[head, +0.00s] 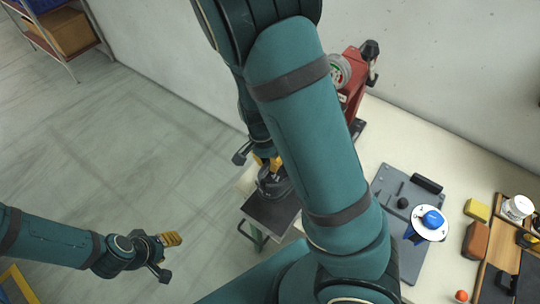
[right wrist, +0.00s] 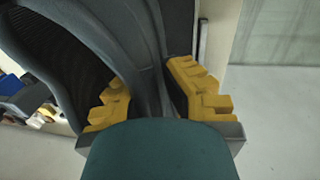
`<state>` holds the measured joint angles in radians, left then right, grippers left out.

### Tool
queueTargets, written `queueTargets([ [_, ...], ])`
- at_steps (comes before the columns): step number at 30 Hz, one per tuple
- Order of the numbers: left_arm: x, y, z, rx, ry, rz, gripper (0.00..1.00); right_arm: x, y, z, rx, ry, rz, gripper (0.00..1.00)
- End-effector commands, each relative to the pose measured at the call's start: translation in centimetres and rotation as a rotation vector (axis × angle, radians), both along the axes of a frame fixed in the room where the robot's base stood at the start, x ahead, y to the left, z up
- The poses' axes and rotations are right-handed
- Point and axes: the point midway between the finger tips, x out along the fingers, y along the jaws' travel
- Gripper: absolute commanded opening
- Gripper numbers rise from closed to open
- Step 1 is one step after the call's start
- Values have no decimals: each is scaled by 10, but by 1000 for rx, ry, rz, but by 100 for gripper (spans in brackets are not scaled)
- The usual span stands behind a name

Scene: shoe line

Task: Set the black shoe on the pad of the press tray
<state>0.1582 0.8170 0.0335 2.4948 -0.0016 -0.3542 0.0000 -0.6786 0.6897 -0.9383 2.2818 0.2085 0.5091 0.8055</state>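The black shoe (head: 272,186) is at the far end of a dark pad (head: 271,216) on a green-framed stand, left of the bench. I cannot tell whether its sole touches the pad. My right gripper (head: 266,163) comes down over the shoe and is shut on its upper part. In the right wrist view, the yellow fingers flank the dark shoe (right wrist: 148,60), which fills the space between them. My left gripper (head: 171,240) hangs over the floor at lower left, away from the shoe. It appears empty, but its finger gap is unclear.
A red machine with a gauge (head: 339,70) stands by the wall, partly behind my right arm. The bench holds a grey plate (head: 409,262), a white disc with a blue knob (head: 432,221), blocks and a wooden tray (head: 494,242). The left floor is mostly clear.

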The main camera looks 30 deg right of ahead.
Motion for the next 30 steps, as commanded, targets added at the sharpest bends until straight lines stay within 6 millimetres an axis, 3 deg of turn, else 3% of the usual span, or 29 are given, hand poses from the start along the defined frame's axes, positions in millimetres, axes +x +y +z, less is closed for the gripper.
queueTargets([
  [5, 0, 0, -1, 0, 0, 0, 47, -1, -1, -20, -1, 2, -3, 0],
  [12, -1, 0, -33, 2, 0, 4, 47, 0, 0, -48, 0, -1, 0, 0],
  [18, 0, -1, -46, 4, -1, 4, 47, 0, 0, -66, 0, 0, 0, 0],
  [30, 0, -1, -59, 8, -1, 6, 47, 0, 0, -84, 0, -1, 0, 0],
])
